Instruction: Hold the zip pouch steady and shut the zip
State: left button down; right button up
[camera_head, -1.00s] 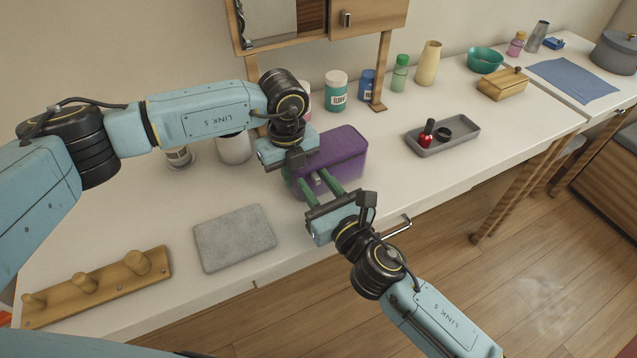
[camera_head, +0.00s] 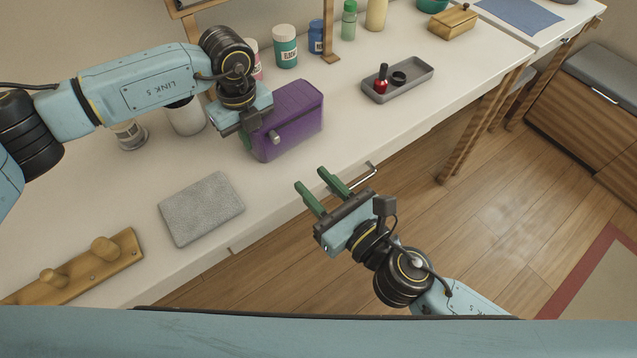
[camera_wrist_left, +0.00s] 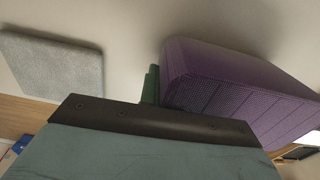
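The purple zip pouch (camera_head: 292,110) stands on the white counter below the mirror frame. Its small grey zip pull (camera_head: 274,135) shows on the front side, left of the middle. My left gripper (camera_head: 246,139) is at the pouch's left end with its green fingers close together; what lies between them is hidden. In the left wrist view the fingers (camera_wrist_left: 150,85) are against the pouch's edge (camera_wrist_left: 225,85). My right gripper (camera_head: 323,190) is open and empty, in front of the counter edge and clear of the pouch.
A grey mat (camera_head: 201,208) lies on the counter left of the pouch. A wooden peg rack (camera_head: 80,272) is at the lower left. A grey tray (camera_head: 410,85) holds a red bottle and a black item at right. Bottles and jars stand behind the pouch. A metal handle (camera_head: 362,176) sits at the counter edge.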

pick_arm(q)
jog(key=c, duration=1.5)
grip_release()
jog(key=shift+c, duration=0.2)
jog(key=shift+r, duration=0.1)
